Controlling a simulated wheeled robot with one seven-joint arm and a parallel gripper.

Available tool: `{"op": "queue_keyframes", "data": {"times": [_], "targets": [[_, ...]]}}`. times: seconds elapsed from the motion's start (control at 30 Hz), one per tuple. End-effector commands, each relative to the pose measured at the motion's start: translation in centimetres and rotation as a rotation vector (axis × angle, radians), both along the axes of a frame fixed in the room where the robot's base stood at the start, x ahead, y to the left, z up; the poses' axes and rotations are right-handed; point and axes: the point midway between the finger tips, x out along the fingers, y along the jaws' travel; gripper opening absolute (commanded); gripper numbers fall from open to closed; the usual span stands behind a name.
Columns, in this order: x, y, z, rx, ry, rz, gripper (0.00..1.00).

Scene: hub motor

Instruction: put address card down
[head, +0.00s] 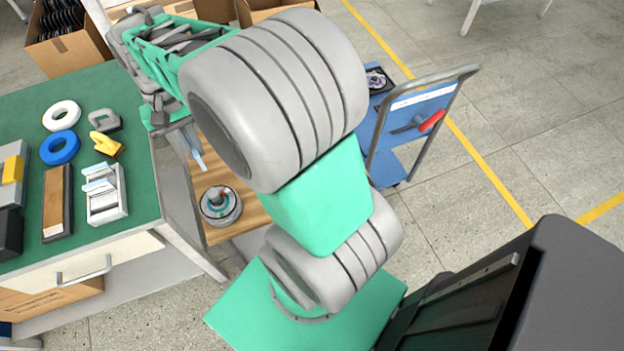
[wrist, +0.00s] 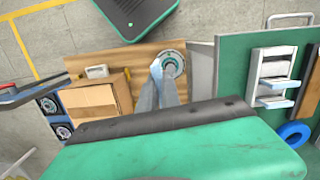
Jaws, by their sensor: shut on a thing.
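My gripper (head: 190,146) hangs over the wooden bench top (head: 236,212) beside the green table, mostly covered by my arm in the head view. A thin light-blue piece, which looks like the address card (head: 199,160), shows at its fingertips, seen nearly edge-on. The gap between card and bench is unclear.
The green table (head: 140,85) holds a white holder with pale-blue cards (head: 104,193), blue tape (head: 60,148), white tape (head: 62,115) and a yellow tool (head: 106,145). A blue cart (head: 418,112) stands right.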

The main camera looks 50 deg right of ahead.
Motion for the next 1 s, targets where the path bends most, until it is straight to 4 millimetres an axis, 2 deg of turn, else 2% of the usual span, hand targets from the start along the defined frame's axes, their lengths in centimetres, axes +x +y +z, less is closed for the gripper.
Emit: {"op": "queue_keyframes", "data": {"times": [0.03,0.23,0.4,0.5,0.67,0.77,1.0], "targets": [[-1.2,-2.0,-2.4,-0.003,-0.002,-0.146,0.00],[-6.8,-8.2,-8.8,-0.007,-0.014,-0.808,0.00],[-11.6,-11.1,-13.6,0.008,-0.015,-1.345,0.00],[-13.4,-11.8,-15.2,0.017,-0.011,-1.548,0.00],[-14.3,-12.7,-16.2,0.025,-0.008,-1.676,0.00],[-14.3,-14.6,-17.1,0.025,-0.003,-1.680,0.00],[-13.9,-20.6,-19.8,0.024,-0.004,-1.676,0.00]]}}
